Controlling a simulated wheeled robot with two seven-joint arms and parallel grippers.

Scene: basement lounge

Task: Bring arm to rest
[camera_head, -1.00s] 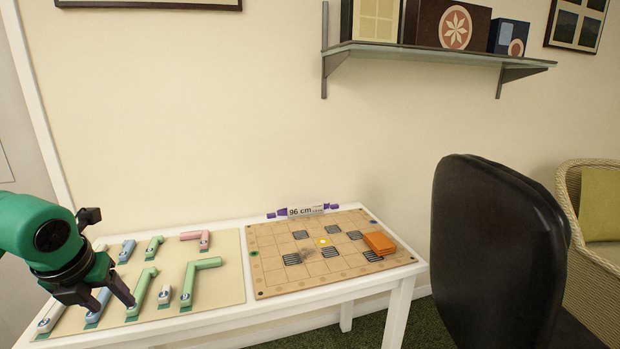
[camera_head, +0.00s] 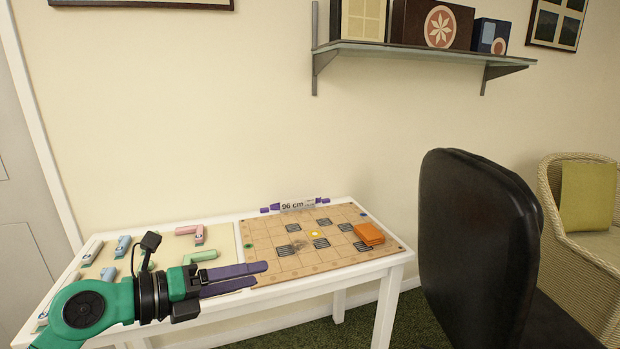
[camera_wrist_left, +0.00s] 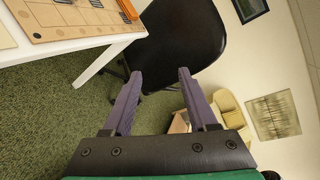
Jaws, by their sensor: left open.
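My left gripper (camera_head: 262,279) reaches in from the lower left in the head view, its purple fingers pointing right in front of the table's front edge. In the left wrist view the gripper (camera_wrist_left: 157,78) is open, with nothing between its fingers. Beyond them are a black chair and green carpet. My arm hides part of the beige mat (camera_head: 170,243) with its pink, blue and green pieces. My right gripper is in neither view.
The white table (camera_head: 330,288) carries a tan grid board (camera_head: 290,265) with an orange block (camera_head: 369,234). A black chair (camera_head: 478,245) stands right of the table, with a wicker armchair (camera_head: 575,235) beyond. A wall shelf (camera_head: 425,50) holds boxes.

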